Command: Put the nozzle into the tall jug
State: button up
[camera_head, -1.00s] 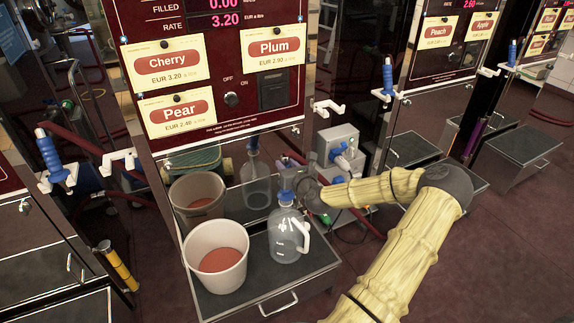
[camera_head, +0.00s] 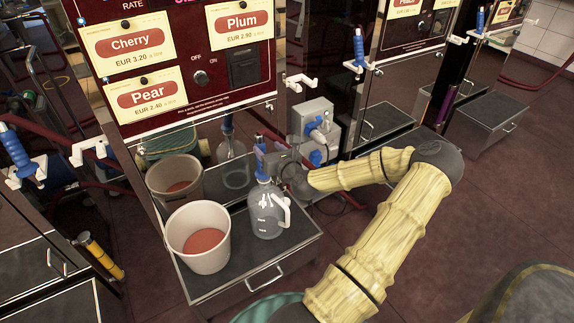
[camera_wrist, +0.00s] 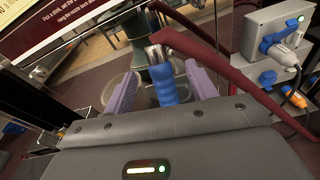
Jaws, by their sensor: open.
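The tall jug (camera_head: 268,214) is clear, with a handle on its right, and stands upright on the grey shelf (camera_head: 245,263) in front of the nearest pump. My gripper (camera_wrist: 163,71) is just above and behind the jug's mouth in the head view. Its two purple fingers stand apart, either side of the blue nozzle (camera_wrist: 168,86). The nozzle's grey metal end points away from my palm in the wrist view. In the head view, blue shows at the jug's neck; whether the spout is inside, and how deep, I cannot tell.
A white bucket (camera_head: 198,240) with a reddish bottom stands left of the jug. The shiny pump front mirrors both. A grey box (camera_head: 313,124) with blue connectors is behind my gripper. A dark red hose (camera_wrist: 235,75) crosses the right of the wrist view. Floor is clear at right.

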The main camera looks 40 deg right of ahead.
jog(key=p+v, duration=0.2)
jog(key=v, duration=1)
jog(key=shift+s, duration=0.4)
jog(key=shift+a+r, duration=0.1)
